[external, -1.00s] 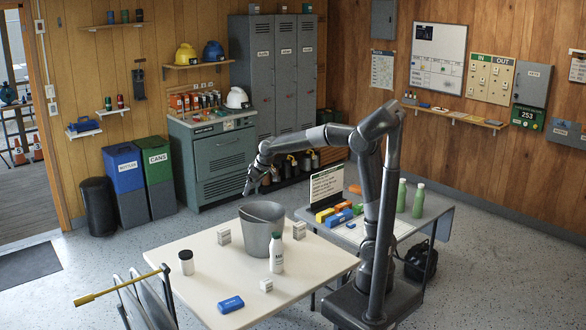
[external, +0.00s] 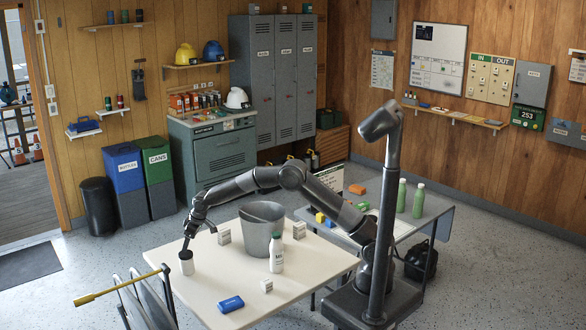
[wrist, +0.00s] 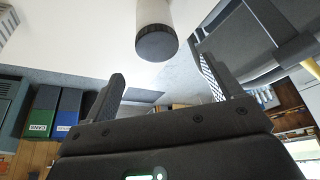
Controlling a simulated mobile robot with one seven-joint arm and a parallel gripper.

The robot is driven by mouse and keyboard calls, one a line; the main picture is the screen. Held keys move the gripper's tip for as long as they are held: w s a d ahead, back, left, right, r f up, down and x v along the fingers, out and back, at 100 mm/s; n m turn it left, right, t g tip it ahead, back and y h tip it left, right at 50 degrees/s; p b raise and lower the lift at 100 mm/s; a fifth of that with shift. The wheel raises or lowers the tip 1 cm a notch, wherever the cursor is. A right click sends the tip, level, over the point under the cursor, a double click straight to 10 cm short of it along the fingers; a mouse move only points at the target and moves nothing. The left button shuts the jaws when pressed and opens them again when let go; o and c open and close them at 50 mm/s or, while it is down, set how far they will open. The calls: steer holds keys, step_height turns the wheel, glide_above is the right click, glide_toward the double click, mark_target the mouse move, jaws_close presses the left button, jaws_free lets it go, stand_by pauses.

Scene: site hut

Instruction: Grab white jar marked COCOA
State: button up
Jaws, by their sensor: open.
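A small white jar (external: 187,267) with a dark lid stands upright near the left corner of the cream table (external: 215,275); its marking is not legible. In the wrist view the jar (wrist: 154,14) is at the top centre, its dark lid facing the camera. My gripper (external: 186,246) is just above the jar in the external view, pointing down. In the wrist view my gripper (wrist: 160,85) has its two fingers spread, with nothing between them; the jar is beyond the fingertips. The fingers partly hide the lid in the external view.
A grey bucket (external: 262,235) stands mid-table, with a white bottle (external: 276,253) in front. Small white boxes (external: 224,237) and a blue block (external: 231,304) are also on the table. A chair (external: 150,300) stands close to the table's left edge.

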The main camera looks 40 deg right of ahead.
mark_target(186, 253)
steer(key=x, duration=1)
steer(key=shift+w+d+f, duration=0.1)
steer(key=shift+d+f, duration=0.05)
steer(key=shift+f, duration=0.15)
steer(key=c, duration=1.2)
steer(key=shift+r, duration=0.1)
steer(key=shift+c, duration=0.3)
steer(key=shift+r, duration=0.1)
